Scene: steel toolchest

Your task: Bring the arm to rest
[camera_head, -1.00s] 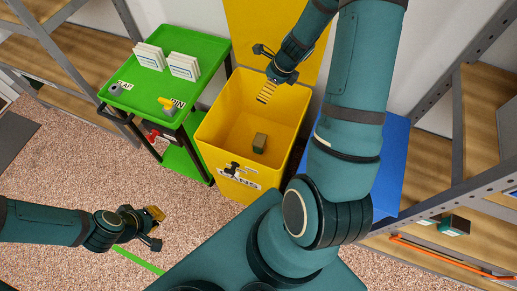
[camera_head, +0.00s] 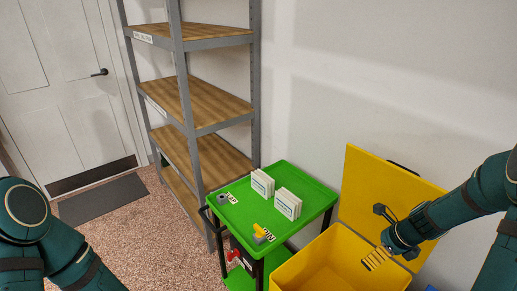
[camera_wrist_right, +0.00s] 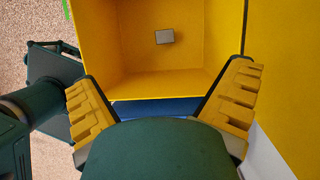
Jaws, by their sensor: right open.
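My right arm comes in from the right in the head view. Its gripper (camera_head: 380,238) is over the open yellow bin (camera_head: 318,268), in front of the raised lid (camera_head: 362,185). The right wrist view shows its two yellow-padded fingers spread wide with nothing between them. A small grey-brown block (camera_wrist_right: 165,37) lies on the bin floor in that view, apart from the fingers. My left arm (camera_head: 28,225) shows at the lower left of the head view, and its gripper is not in view.
A green cart (camera_head: 237,218) beside the bin carries white cards (camera_head: 287,203), a yellow-handled item (camera_head: 260,232) and a grey item (camera_head: 222,198). Behind stands a steel shelf with bare wooden boards (camera_head: 190,100). A door (camera_head: 60,75) and mat (camera_head: 103,200) are at left.

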